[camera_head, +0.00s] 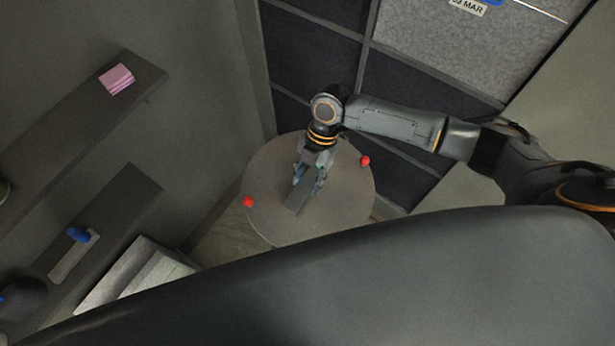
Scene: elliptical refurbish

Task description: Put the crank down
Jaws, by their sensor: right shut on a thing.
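My right gripper (308,184) reaches down over the round grey table (345,205) from the right side. It is shut on a flat grey bar, which I take to be the crank (297,200). The bar points toward the lower left, low over the middle of the tabletop. I cannot tell whether it touches the surface. The fingers hide its upper end. My left gripper is not in view.
Two small red things lie at the table's rim, one on the left (248,202) and one on the right (364,160). Shelves on the left hold a pink block (116,79) and a blue-handled tool (78,235). Dark panels (315,65) stand close behind the table.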

